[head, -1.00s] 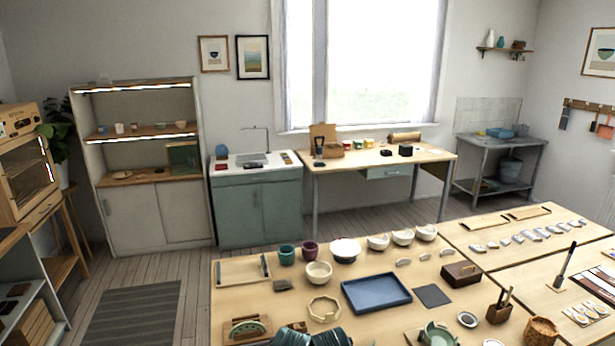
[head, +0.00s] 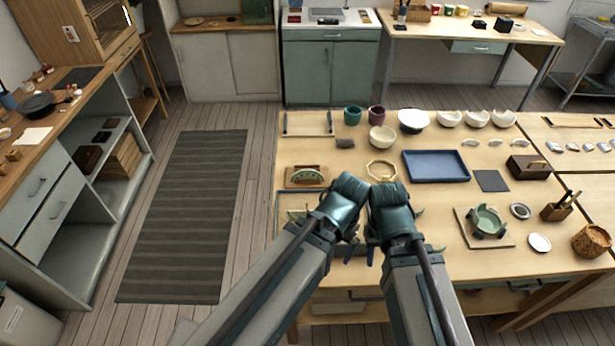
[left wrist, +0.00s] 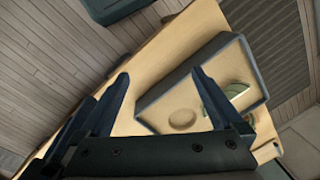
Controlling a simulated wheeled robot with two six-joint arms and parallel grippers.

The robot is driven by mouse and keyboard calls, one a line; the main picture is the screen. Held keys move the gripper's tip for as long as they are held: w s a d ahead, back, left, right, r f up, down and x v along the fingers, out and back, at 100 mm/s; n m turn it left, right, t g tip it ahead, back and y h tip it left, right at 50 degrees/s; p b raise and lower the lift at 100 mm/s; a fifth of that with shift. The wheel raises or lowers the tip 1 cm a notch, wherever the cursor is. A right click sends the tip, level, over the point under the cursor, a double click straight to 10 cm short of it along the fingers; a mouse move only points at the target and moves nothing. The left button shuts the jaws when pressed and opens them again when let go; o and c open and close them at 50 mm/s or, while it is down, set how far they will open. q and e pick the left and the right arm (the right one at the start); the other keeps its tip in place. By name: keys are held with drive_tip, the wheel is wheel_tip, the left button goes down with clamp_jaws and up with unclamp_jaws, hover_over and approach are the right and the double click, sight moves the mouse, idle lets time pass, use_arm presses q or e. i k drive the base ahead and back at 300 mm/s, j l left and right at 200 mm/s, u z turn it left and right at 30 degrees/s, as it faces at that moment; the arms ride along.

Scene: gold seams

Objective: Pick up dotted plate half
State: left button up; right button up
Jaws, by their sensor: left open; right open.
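A pale green half-disc (head: 307,174) stands in a wooden holder on the near left of the worktable. Another green piece (head: 297,214) lies in a grey-rimmed tray (head: 279,212), partly hidden by my left arm. The left wrist view shows green pieces (left wrist: 237,90) inside this tray (left wrist: 172,88). I cannot make out dots, so I cannot tell which is the dotted plate half. My left gripper (left wrist: 160,76) is open and empty, with the tray beyond its fingers. My right gripper (head: 405,254) is open over the table's near edge, apart from the pieces.
A blue tray (head: 436,166), an octagonal frame (head: 381,170) and several bowls lie beyond my arms. A striped rug (head: 185,215) covers open floor at the left.

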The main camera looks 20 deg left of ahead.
sight(302, 174)
drive_tip(key=k, duration=0.6)
drive_tip(key=z, duration=0.7)
drive_tip(key=j+z, duration=0.15)
drive_tip(key=z, duration=0.6)
drive_tip(key=k+j, duration=0.1)
drive_tip(key=j, duration=2.45)
drive_tip(key=k, duration=0.05)
